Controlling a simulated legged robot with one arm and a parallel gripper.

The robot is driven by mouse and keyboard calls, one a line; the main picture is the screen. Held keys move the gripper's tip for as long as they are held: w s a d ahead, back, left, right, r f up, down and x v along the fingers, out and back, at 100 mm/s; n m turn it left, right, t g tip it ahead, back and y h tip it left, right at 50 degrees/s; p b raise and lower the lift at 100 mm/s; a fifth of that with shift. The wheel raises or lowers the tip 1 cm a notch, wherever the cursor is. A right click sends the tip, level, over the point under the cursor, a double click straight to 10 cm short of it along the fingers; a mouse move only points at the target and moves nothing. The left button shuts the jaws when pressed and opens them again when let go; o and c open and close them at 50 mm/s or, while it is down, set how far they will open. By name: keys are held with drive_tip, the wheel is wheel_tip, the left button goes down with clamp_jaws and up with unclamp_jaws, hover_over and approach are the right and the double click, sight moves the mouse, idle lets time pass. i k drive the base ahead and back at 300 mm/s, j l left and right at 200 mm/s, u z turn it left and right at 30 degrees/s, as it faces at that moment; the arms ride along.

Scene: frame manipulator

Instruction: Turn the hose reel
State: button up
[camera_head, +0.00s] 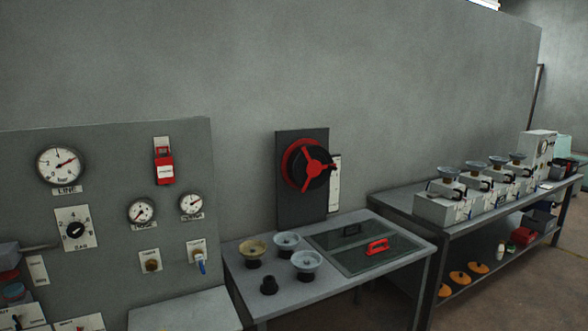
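The hose reel (308,165) is a round red and black wheel with three red spokes. It is mounted on a dark upright board (289,206) against the grey wall, above the back of a small metal table. A narrow white strip (335,181) shows at the board's right edge. My gripper is not in view, and nothing touches the reel.
A gauge panel (110,190) stands at left. A long bench (400,201) with devices stands at right.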

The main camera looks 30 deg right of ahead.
sight(306, 164)
drive_tip(key=i+l+z, duration=0.3)
drive_tip(key=i+l, duration=0.6)
drive_tip(key=l, duration=0.2)
drive_tip(key=i+l+z, duration=0.3)
drive_tip(key=i+l, duration=0.6)
drive_tip(key=i, duration=0.15)
